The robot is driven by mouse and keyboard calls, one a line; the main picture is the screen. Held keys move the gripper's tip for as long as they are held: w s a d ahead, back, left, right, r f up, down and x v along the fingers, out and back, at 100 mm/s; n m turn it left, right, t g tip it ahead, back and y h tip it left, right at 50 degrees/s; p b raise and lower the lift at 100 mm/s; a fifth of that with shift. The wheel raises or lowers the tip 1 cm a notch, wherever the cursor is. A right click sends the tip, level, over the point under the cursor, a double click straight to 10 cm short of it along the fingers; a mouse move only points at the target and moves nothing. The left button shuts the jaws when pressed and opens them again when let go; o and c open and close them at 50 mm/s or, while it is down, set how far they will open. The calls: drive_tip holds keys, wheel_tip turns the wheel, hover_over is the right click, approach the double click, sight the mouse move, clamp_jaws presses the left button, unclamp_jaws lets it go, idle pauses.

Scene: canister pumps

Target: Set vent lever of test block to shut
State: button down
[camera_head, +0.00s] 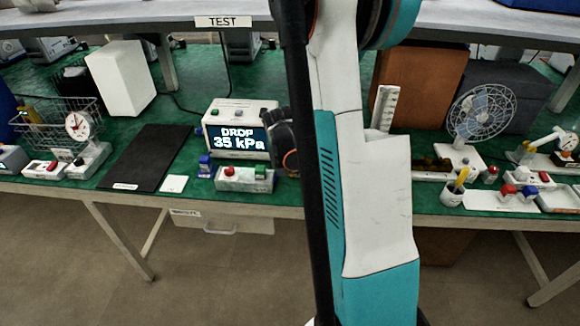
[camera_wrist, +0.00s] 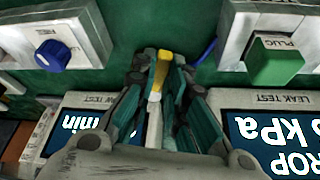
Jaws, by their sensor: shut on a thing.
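In the wrist view a yellow-tipped piece with a pale stem (camera_wrist: 162,68) stands between the fingers of my gripper (camera_wrist: 160,90), which is shut on it. It looks like a lever, but I cannot tell what it is fixed to or which way it is set. A white block with a green plug (camera_wrist: 275,60) lies to its right; the green plug also shows in the head view (camera_head: 260,172), on a white block (camera_head: 240,181) with a red part. A blue knob (camera_wrist: 52,55) on another white block is to the left.
The leak tester (camera_head: 240,130) reads "DROP 35 kPa". In the wrist view its screen (camera_wrist: 275,140) and a second screen (camera_wrist: 95,128) flank my gripper closely. A black mat (camera_head: 150,157) and a fan (camera_head: 478,115) stand farther off on the green bench.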

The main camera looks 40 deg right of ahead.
drive_tip(key=shift+s, duration=0.1)
drive_tip(key=c, duration=1.6)
unclamp_jaws()
drive_tip(key=v, duration=1.2)
